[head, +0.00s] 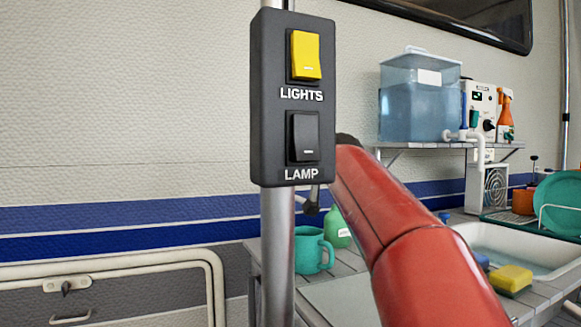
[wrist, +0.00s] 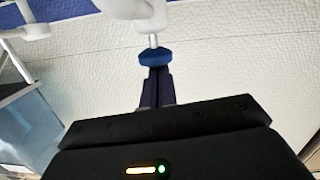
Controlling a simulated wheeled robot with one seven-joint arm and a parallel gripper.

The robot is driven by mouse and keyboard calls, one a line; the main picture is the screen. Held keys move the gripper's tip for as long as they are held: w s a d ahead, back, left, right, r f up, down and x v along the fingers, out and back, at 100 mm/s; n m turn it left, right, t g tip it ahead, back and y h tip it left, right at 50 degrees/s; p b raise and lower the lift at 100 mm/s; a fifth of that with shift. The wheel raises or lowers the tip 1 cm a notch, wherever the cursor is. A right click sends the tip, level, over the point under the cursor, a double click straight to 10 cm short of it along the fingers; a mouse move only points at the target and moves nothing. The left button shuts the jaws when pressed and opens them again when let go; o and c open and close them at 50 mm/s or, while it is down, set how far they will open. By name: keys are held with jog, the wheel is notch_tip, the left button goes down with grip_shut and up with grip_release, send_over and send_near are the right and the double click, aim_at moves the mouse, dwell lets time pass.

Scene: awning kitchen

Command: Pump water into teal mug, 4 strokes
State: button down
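The teal mug (head: 312,251) stands upright on the grey slatted counter in the head view, just right of the metal pole. Its inside cannot be seen. In the wrist view a round blue knob (wrist: 155,57) tops a silver rod on a white pump body (wrist: 152,18). My gripper (wrist: 157,72) has its dark fingers together, with the tips right at the knob. They do not appear to be around it; whether they touch it is unclear. In the head view my red arm and the switch panel hide my gripper and most of the pump.
A switch panel (head: 290,185) on a pole (head: 277,245) stands close in front. A green bottle (head: 338,228) is beside the mug. Right are a sink (head: 540,250) and yellow sponge (head: 510,279). A water tank (head: 418,108) sits on a shelf; it also shows in the wrist view (wrist: 25,125).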

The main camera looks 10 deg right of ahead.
jog(key=s+d+r, duration=0.1)
jog(key=s+r, duration=0.3)
jog(key=s, duration=0.6)
jog(key=shift+s+d+r, duration=0.15)
jog(key=shift+r, duration=0.1)
dwell(2.1)
jog(key=r, duration=0.1)
jog(key=d+r, duration=0.1)
jog(key=r, duration=0.1)
jog(key=shift+s+m+p, duration=0.15)
jog(key=shift+m+p, duration=0.2)
jog(key=shift+m, duration=0.05)
